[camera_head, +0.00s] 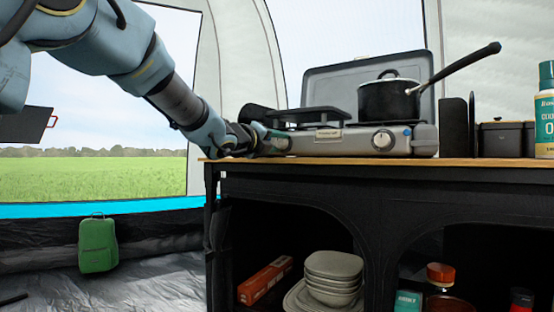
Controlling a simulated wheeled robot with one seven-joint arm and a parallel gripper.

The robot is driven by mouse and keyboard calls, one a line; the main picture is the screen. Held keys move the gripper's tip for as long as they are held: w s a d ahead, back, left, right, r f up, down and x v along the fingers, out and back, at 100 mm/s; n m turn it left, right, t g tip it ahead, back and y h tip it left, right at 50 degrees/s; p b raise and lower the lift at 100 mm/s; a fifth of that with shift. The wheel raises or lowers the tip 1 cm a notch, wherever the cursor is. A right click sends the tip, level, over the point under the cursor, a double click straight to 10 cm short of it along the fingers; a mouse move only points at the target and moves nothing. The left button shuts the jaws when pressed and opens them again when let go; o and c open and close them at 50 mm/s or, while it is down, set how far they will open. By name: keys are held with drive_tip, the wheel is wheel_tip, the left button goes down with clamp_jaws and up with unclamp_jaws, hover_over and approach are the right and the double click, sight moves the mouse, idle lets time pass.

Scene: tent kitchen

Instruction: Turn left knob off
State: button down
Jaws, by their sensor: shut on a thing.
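A grey two-burner camping stove (333,138) stands on the wooden top of the black cabinet. Its left knob (283,144) is on the front panel at the left, mostly hidden by my gripper. My gripper (270,140) reaches in from the left at the stove's front left corner and is shut on the left knob. The fingers are small and dark here, and the knob's pointer angle cannot be seen. The right knob (383,140) is in plain view. No flame can be made out on either burner.
A black pot (389,100) sits on the right burner, its handle rising to the right. Bowls (332,275) are on the shelf below.

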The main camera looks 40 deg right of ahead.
drive_tip(key=m+b, duration=0.4)
drive_tip(key=shift+f+m, duration=0.1)
drive_tip(key=shift+m, duration=0.3)
idle(0.4)
drive_tip(key=shift+c, duration=2.2)
unclamp_jaws()
drive_tip(key=v, duration=1)
drive_tip(key=shift+a, duration=0.35)
drive_tip(key=shift+s, duration=0.1)
